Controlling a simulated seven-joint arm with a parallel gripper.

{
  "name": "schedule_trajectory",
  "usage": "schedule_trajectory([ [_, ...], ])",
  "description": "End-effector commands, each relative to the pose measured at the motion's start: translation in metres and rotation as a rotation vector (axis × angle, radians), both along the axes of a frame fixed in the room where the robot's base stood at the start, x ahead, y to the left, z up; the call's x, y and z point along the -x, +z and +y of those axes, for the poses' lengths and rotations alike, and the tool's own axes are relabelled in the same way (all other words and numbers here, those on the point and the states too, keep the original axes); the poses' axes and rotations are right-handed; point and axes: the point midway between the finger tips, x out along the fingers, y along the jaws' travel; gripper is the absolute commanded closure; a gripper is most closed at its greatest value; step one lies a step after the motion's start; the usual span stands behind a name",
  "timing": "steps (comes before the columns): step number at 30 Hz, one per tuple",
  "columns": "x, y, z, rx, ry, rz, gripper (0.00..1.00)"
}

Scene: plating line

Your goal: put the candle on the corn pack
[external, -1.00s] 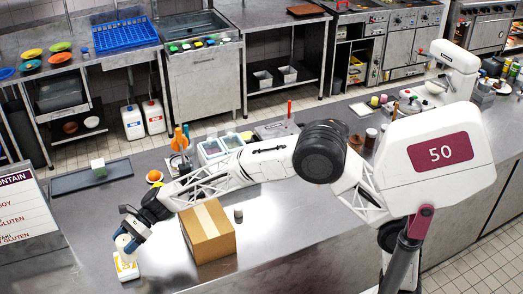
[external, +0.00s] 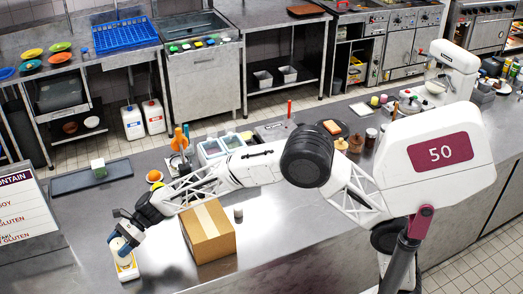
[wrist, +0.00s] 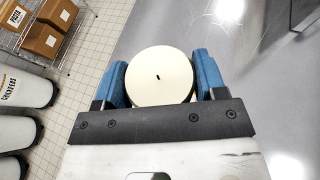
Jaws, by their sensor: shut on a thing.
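The candle (wrist: 158,82) is a cream cylinder with a dark wick spot on its top. It sits between the blue fingers of my gripper (wrist: 161,78), which is shut on it. In the external view the candle (external: 120,246) is at the lower left, under my gripper (external: 124,238). The corn pack (external: 128,272), white and yellow, lies on the steel counter just below the candle in the picture. The candle overlaps the pack's far part in that view; I cannot tell whether they touch. The pack is hidden in the wrist view.
A cardboard box (external: 208,232) stands right of my gripper under my arm, with a small grey cylinder (external: 238,215) beside it. A dark tray (external: 65,183) lies farther back. An allergen sign (external: 22,215) stands at the left edge.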

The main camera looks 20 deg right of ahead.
Motion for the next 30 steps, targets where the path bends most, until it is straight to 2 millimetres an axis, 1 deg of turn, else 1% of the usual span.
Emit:
schedule_trajectory([
  [1, 0.0000, -0.0054, 0.0000, 0.000, 0.000, 0.001, 0.66],
  [4, -0.0001, -0.0113, 0.0000, 0.000, 0.000, 0.001, 0.66],
  [18, -0.0001, -0.0154, 0.0001, 0.000, 0.000, 0.000, 0.66],
  [19, 0.0000, -0.0154, 0.0000, 0.000, 0.000, 0.000, 0.31],
  [21, 0.0000, -0.0153, 0.0001, 0.000, 0.000, 0.000, 0.20],
  [23, 0.0000, -0.0152, 0.0000, 0.000, 0.000, 0.000, 0.11],
  [30, 0.0000, -0.0152, 0.0000, 0.000, 0.000, 0.000, 0.10],
])
